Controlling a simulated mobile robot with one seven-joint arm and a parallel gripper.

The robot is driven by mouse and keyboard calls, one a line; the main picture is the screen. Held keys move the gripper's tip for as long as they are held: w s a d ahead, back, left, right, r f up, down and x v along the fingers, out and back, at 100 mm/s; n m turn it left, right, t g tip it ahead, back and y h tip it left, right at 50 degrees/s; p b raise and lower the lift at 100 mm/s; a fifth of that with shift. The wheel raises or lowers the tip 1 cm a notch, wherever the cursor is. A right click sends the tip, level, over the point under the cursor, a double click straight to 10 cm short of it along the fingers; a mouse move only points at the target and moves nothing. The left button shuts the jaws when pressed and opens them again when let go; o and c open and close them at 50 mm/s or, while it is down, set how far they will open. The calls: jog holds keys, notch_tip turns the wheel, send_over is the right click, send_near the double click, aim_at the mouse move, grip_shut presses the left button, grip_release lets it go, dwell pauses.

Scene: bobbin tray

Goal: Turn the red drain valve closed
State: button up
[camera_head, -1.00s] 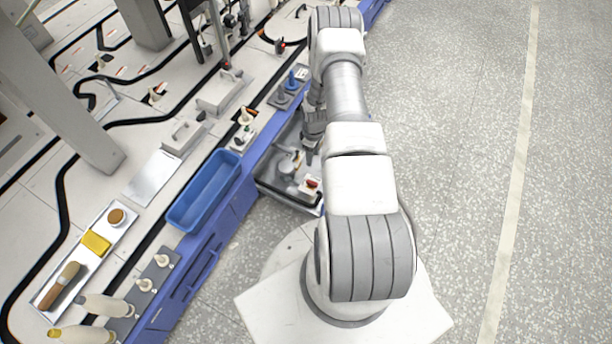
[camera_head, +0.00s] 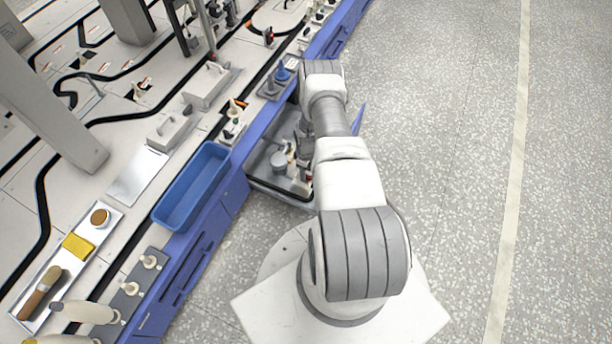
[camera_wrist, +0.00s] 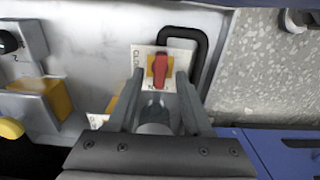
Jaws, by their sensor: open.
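The red drain valve (camera_wrist: 159,68) shows in the wrist view as a red handle on an orange base. It sits on a white plate with dark lettering that I can only partly read. The handle points up and down in that view. My gripper (camera_wrist: 156,80) is open, with one finger on each side of the valve's lower part. I cannot tell whether the fingers touch it. In the head view my arm covers most of the gripper, and only a bit of red shows beside it.
A black bent tube (camera_wrist: 195,42) runs close to the right of the valve. A yellow-orange block (camera_wrist: 50,98) lies to the left. In the head view the valve area is inside a grey open tray (camera_head: 262,178) below the blue bench edge. A blue bin (camera_head: 190,187) stands on the bench.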

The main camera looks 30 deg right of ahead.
jog(key=shift+f, duration=0.65)
